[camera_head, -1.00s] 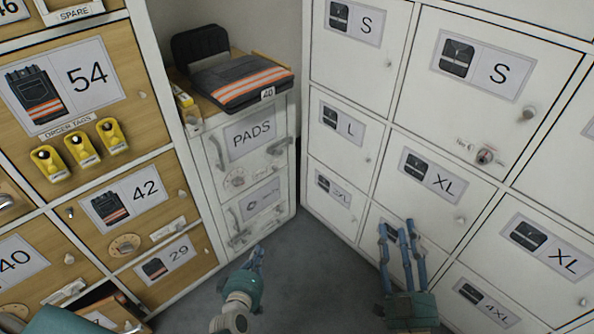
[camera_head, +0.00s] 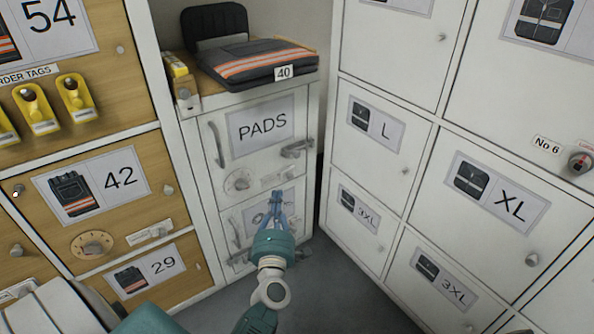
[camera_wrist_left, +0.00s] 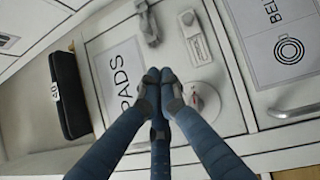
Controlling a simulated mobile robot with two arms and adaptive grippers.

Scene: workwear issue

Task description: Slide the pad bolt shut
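The pad bolt (camera_head: 297,148) is a grey metal fitting at the right edge of the white PADS door (camera_head: 285,165). It also shows at the top of the left wrist view (camera_wrist_left: 148,24). I cannot tell how far its bar is slid. My left gripper (camera_head: 277,197) is in front of the cabinet, below the bolt in the head view and apart from it. In the left wrist view its blue fingers (camera_wrist_left: 160,84) are drawn together with nothing visible between them. They overlap the PADS label and the edge of a round dial (camera_wrist_left: 203,98). My right gripper is out of view.
A folded dark garment with orange stripes (camera_head: 262,63) lies on the cabinet top. White lockers (camera_head: 375,165) stand close on the right, wooden ones (camera_head: 130,225) on the left. A lower door has a belt label and handle (camera_head: 233,230). Grey floor is free below.

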